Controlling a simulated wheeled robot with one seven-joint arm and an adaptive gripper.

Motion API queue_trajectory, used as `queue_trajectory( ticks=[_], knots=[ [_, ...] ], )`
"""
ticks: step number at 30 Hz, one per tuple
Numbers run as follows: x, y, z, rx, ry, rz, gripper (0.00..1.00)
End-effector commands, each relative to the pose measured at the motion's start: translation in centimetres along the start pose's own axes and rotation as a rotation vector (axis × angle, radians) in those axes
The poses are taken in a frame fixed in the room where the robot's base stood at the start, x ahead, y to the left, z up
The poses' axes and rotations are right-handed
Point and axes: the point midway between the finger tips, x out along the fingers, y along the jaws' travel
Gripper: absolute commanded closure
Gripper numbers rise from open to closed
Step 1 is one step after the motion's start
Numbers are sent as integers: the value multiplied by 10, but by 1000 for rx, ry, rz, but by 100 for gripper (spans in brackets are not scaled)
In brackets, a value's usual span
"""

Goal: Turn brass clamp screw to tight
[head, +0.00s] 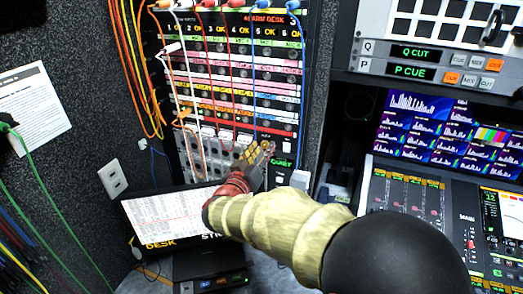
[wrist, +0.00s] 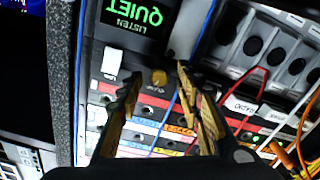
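I see no contact between fingers and screw, and cannot tell the depth gap. In the head view my gripper (head: 262,152) reaches the lower right of the patch panel. The screw cannot be made out there beside the fingers.
The patch panel (head: 235,80) carries white, red, blue and orange cables hanging close to the gripper's left. The small display (head: 283,163) is beside the gripper. A DESK monitor (head: 165,215) stands below left; a mixing console (head: 430,215) is at right.

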Motion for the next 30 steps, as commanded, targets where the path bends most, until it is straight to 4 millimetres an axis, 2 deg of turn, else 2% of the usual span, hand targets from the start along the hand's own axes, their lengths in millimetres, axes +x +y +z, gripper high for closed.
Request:
queue_trajectory(
  ticks=[3, 21, 30],
  knots=[
    [0, 0, 0, 0, 0, 0, 65],
    [0, 0, 0, -1, 0, -1, 99],
    [-1, 0, 0, -5, 0, -1, 100]
  ],
)
